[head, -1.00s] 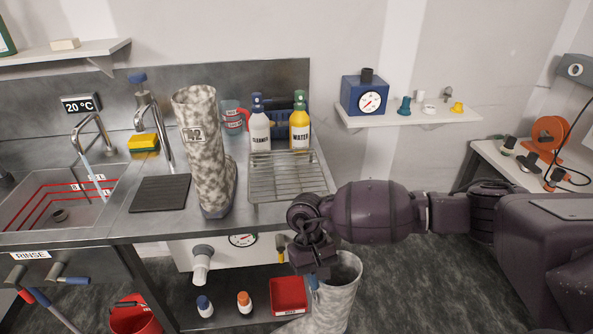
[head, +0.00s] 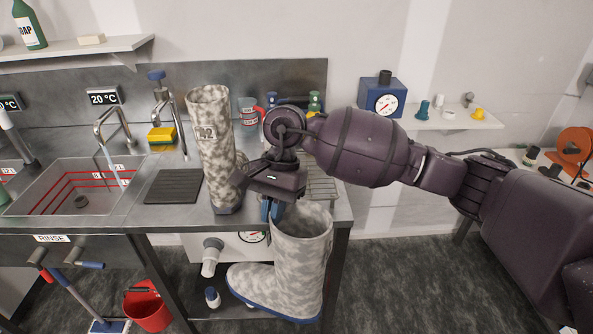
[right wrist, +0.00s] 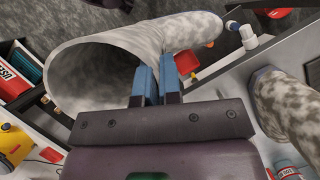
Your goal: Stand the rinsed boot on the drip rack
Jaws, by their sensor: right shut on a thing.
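My right gripper (head: 271,208) is shut on the top rim of a mottled grey-white boot (head: 303,255) with a blue sole. The boot hangs upright in front of the bench's front edge, its toe to the left. In the right wrist view the blue fingers (right wrist: 157,82) pinch the rim of this boot (right wrist: 165,42), beside its dark opening. The drip rack (head: 321,186) is on the bench at its right end, mostly hidden behind my right gripper and arm. A second mottled boot (head: 212,135) with a label stands upright on the bench, left of my gripper. My left gripper is not in view.
A dark mat (head: 174,186) lies left of the standing boot, next to the sink (head: 40,195). A red bucket (head: 148,308) is on the floor. A wall shelf (head: 450,122) is at the right.

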